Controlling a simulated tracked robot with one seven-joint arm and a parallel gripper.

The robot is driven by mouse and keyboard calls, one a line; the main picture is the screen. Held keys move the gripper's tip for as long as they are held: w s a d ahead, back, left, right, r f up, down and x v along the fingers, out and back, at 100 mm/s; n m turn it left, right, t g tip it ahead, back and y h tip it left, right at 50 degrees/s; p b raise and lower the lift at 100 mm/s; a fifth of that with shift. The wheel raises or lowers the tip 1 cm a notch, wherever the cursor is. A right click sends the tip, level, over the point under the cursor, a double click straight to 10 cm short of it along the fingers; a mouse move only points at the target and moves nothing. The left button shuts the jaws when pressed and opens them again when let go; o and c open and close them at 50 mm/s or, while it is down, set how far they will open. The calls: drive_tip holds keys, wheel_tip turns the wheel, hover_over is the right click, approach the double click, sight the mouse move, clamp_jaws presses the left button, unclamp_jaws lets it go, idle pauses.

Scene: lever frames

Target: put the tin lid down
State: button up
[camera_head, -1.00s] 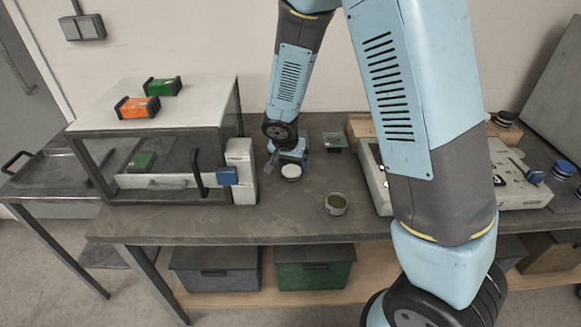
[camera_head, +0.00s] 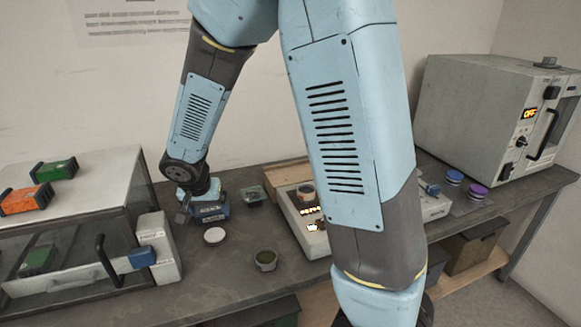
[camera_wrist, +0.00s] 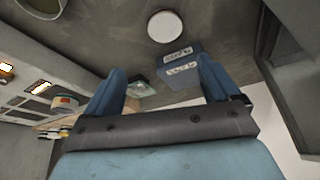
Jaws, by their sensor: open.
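The tin lid, a pale round disc (camera_head: 214,235), lies flat on the bench. It also shows in the wrist view (camera_wrist: 165,26), beyond my fingertips and apart from them. An open round tin with dark green contents (camera_head: 266,260) stands to the right of the lid and nearer the front edge; its rim is partly cut off in the wrist view (camera_wrist: 42,5). My gripper (camera_wrist: 162,78) is open, with nothing between its two blue fingers. In the head view my gripper (camera_head: 184,213) is low over the bench, left of and behind the lid, partly hidden by my wrist.
A blue labelled box (camera_head: 209,213) stands right behind the lid, close to my gripper. A small green-topped container (camera_head: 252,195) is behind it. A glass-fronted case (camera_head: 80,235) stands left, a lit instrument (camera_head: 300,215) right, and an oven-like unit (camera_head: 495,120) far right.

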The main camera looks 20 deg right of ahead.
drive_tip(key=s+d+r, duration=0.3)
drive_tip(key=d+r, duration=0.5)
drive_tip(key=r, duration=0.1)
drive_tip(key=s+d+r+n, duration=0.1)
drive_tip(key=s+d+r, duration=0.2)
drive_tip(key=s, duration=0.3)
drive_tip(key=s+d+r+n+y, duration=0.1)
drive_tip(key=s+d+r, duration=0.3)
drive_tip(key=s+r, duration=0.1)
drive_tip(key=s+d+r+n+t, duration=0.1)
drive_tip(key=s+d+r+n, duration=0.1)
drive_tip(key=s+d+r, duration=0.2)
drive_tip(key=s, duration=0.3)
drive_tip(key=shift+s+r+y, duration=0.3)
drive_tip(key=shift+s+r, duration=0.05)
drive_tip(key=shift+s, duration=0.05)
